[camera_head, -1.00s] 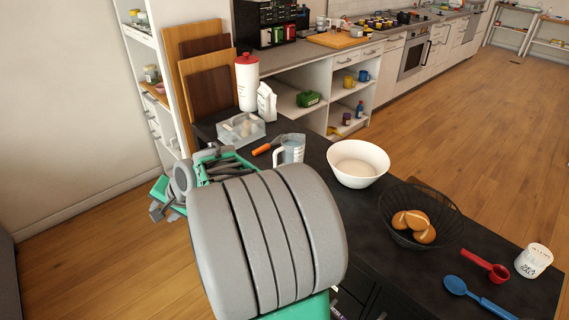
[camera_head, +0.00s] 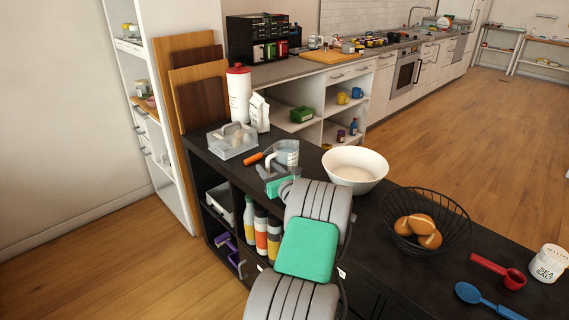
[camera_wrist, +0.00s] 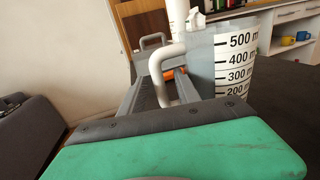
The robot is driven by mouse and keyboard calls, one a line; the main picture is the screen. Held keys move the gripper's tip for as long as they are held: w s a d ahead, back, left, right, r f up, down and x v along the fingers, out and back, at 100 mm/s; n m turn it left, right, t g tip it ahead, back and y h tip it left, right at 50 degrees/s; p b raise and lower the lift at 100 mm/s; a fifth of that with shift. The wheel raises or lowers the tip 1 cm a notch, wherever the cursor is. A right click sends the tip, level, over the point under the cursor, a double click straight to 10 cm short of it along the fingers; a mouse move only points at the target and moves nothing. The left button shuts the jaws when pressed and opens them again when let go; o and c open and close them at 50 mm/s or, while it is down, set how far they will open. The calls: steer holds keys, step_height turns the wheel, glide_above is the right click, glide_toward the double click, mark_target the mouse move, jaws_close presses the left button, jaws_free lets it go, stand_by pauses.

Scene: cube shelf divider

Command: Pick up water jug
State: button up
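The water jug (camera_head: 286,152) is a clear measuring jug standing upright on the dark counter. In the wrist view the jug (camera_wrist: 236,68) shows black volume marks, and its pale handle (camera_wrist: 158,72) curves towards me. My gripper (camera_head: 277,173) is low at the near side of the jug, partly hidden by my arm. In the wrist view my gripper (camera_wrist: 172,88) is open, with its grey fingers apart and the handle between them. Whether a finger touches the handle I cannot tell.
An orange-handled utensil (camera_head: 254,157) and a clear caddy (camera_head: 232,146) lie left of the jug. A white bowl (camera_head: 354,171) stands close on its right, with a black wire basket (camera_head: 440,238) of bread beyond. Bottles (camera_head: 261,232) stand on the shelf below.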

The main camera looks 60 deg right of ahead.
steer(key=shift+w+d, duration=0.1)
steer(key=shift+w, duration=0.1)
steer(key=shift+c, duration=0.2)
jaws_close()
stand_by(1.0)
steer(key=shift+r, duration=0.2)
